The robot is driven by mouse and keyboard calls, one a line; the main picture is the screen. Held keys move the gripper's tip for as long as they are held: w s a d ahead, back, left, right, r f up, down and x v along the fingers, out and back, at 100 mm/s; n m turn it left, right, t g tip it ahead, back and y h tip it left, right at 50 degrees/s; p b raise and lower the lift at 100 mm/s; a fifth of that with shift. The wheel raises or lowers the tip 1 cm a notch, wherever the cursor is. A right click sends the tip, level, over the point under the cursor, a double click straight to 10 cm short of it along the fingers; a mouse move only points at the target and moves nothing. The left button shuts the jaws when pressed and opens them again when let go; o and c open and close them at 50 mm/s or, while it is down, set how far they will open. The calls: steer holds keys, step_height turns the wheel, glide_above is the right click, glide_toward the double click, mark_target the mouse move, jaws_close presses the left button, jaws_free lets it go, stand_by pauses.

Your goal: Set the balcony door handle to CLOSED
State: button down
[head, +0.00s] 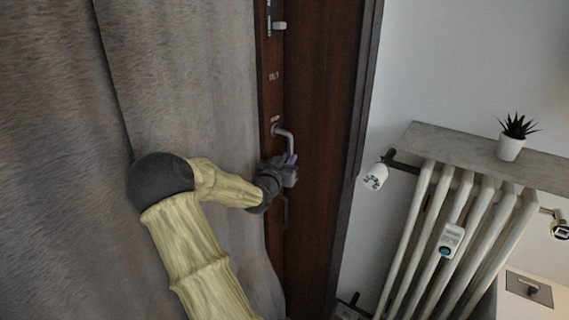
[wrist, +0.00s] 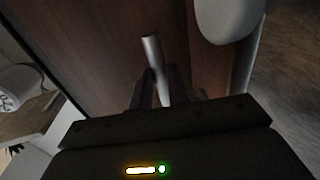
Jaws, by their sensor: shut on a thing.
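The silver door handle (head: 289,140) is on the dark brown door (head: 322,120) in the head view. It comes out of a round mount, bends to the right and then hangs down. My gripper (head: 290,165) is at its lower end, shut on it. In the wrist view, the handle's grey metal bar (wrist: 153,52) runs between my two dark fingers (wrist: 157,92). The bar's lower part is hidden between the fingers.
A grey curtain (head: 190,80) hangs close on the left. A white radiator (head: 450,215) with a shelf (head: 450,150) and potted plant (head: 511,145) stands right of the door. A white knob (head: 376,177) juts toward the door frame. Another fitting (head: 279,25) is higher on the door.

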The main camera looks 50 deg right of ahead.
steer(key=c, duration=1.3)
jaws_free()
steer(key=shift+c, duration=0.2)
steer(key=v, duration=1.7)
steer(key=shift+a, duration=0.2)
steer(key=shift+f, duration=0.1)
